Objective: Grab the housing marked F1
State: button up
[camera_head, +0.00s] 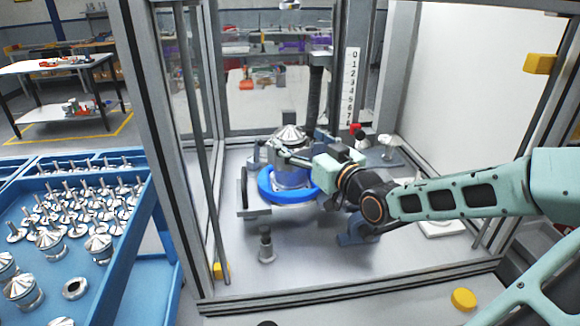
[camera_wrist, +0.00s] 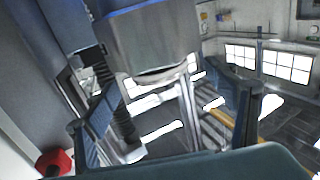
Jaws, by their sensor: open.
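A metal housing (camera_head: 291,176) with a cone-shaped top stands upright on a blue ring (camera_head: 268,190) inside the enclosure. I cannot read an F1 mark on it. My gripper (camera_head: 284,150) is at the housing's upper part, reaching in from the right. In the wrist view, a large grey body (camera_wrist: 150,45), which looks like the housing, fills the top middle. The fingers of my gripper (camera_wrist: 165,108) are spread on either side below it. Whether they touch it I cannot tell. The gripper partly hides the housing's right side in the head view.
A blue tray (camera_head: 140,215) at the left holds several metal parts. A small metal post (camera_head: 266,245) stands on the enclosure floor. Frame posts (camera_head: 160,150) bound the enclosure. A red knob (camera_head: 356,131) is behind my arm.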

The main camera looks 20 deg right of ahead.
aim_at(289, 133)
jog(key=shift+w+a+b, duration=0.15)
jog(key=shift+w+b, duration=0.05)
jog(key=shift+w, duration=1.1)
jog(key=shift+w+a+b, duration=0.1)
jog(key=shift+w+b, duration=0.05)
jog(key=shift+w, duration=1.1)
jog(key=shift+c, duration=0.2)
jog(key=c, duration=2)
jog(key=shift+r, duration=0.1)
grip_shut()
jog(key=shift+r, duration=0.2)
